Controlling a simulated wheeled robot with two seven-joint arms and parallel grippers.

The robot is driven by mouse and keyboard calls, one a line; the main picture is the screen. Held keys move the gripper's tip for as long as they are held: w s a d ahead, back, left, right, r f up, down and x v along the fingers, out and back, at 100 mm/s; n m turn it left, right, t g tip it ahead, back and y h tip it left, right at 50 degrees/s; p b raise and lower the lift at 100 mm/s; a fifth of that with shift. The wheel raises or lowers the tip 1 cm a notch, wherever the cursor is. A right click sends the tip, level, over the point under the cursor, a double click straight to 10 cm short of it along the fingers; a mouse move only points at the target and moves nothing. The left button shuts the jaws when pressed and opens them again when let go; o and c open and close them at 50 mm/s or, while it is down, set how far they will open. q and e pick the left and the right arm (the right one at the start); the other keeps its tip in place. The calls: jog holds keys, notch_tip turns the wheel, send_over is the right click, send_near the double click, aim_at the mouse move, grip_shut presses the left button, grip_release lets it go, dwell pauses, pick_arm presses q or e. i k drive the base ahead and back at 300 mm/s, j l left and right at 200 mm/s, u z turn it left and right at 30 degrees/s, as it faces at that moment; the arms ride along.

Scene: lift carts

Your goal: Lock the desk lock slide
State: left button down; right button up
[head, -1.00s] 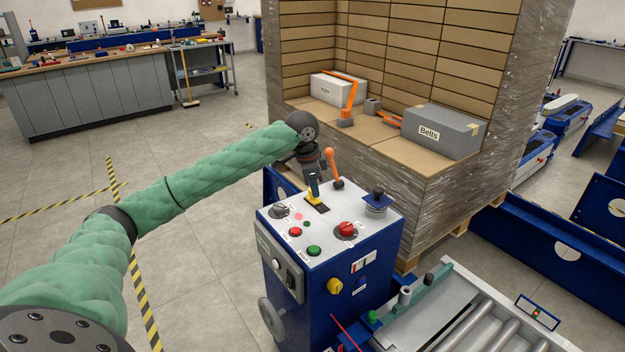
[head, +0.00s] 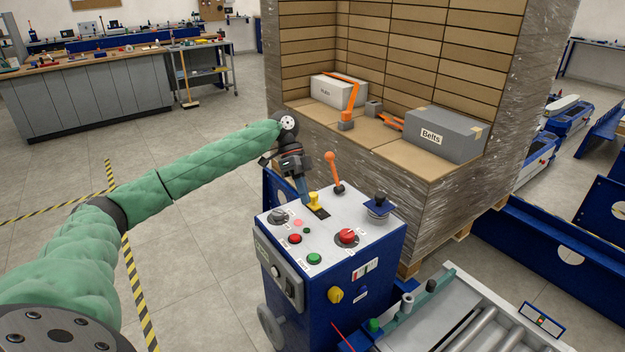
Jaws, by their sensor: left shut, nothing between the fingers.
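The control desk (head: 330,262) is a blue cabinet with a pale top. A small yellow slide knob (head: 315,199) stands at the far end of a short dark slot in that top; I take it to be the lock slide. My left gripper (head: 306,199) is shut and empty, pointing down just left of the yellow knob. Its fingertips look very close to the knob; I cannot tell whether they touch. My right gripper is not in view.
On the desk top are an orange-handled lever (head: 334,174) behind the slide, a red knob (head: 347,236), a green button (head: 314,258), a red button (head: 295,238) and a dark knob (head: 379,196). A wrapped pallet load (head: 430,205) stands close behind; a roller conveyor (head: 490,325) lies right.

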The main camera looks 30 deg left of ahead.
aim_at(314, 205)
jog(key=i+j, duration=0.7)
jog(key=i, duration=0.05)
